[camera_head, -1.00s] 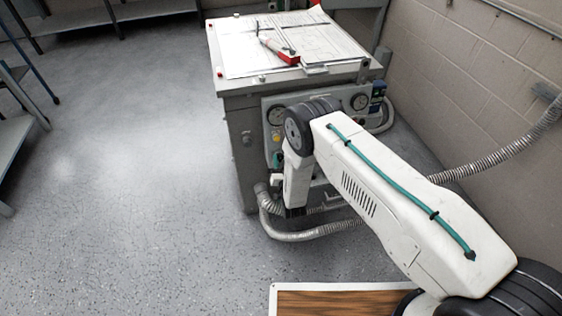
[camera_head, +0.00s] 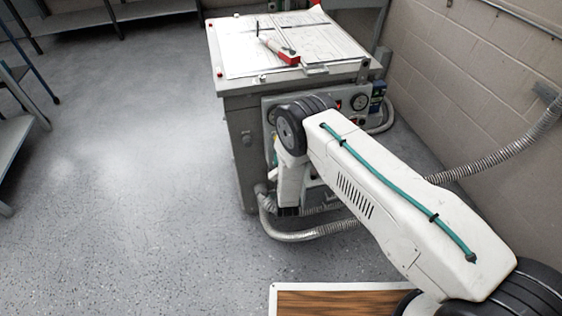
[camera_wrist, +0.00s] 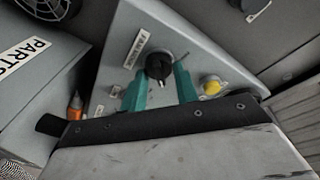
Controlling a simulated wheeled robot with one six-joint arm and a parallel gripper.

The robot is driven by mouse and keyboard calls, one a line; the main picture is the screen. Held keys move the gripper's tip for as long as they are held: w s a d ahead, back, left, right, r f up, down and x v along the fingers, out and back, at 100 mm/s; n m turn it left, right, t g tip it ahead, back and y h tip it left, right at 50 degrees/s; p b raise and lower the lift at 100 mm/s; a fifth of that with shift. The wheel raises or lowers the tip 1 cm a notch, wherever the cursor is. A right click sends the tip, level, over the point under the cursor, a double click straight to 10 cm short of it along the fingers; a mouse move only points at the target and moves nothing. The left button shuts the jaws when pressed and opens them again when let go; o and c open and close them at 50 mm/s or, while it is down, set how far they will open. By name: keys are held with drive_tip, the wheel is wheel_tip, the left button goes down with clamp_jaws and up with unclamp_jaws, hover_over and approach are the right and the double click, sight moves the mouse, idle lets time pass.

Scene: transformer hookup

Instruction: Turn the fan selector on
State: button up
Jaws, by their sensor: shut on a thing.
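A black round selector knob (camera_wrist: 158,67) sits on the grey panel (camera_wrist: 203,48) in the wrist view, beside a small white label (camera_wrist: 137,49) whose text is too small to read surely. My gripper (camera_wrist: 160,82) has its two teal fingers on either side of the knob, shut on it. The knob's lower edge is partly hidden between the fingers. In the head view the grey cabinet (camera_head: 230,125) carries this panel on its front, and my arm hides the knob and my fingers.
A yellow button (camera_wrist: 211,86) sits right of the knob. An orange-tipped item (camera_wrist: 75,104) and a PARTS-labelled surface (camera_wrist: 38,85) are at left. Papers and a red-and-white tool (camera_head: 280,50) lie on the cabinet top. Hoses (camera_head: 310,232) run low. The floor at left is clear.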

idle(0.3)
drive_tip(key=o, duration=1)
drive_tip(key=shift+s, duration=0.1)
drive_tip(key=s, duration=0.7)
drive_tip(key=shift+s+d, duration=0.3)
drive_tip(key=shift+d, duration=0.1)
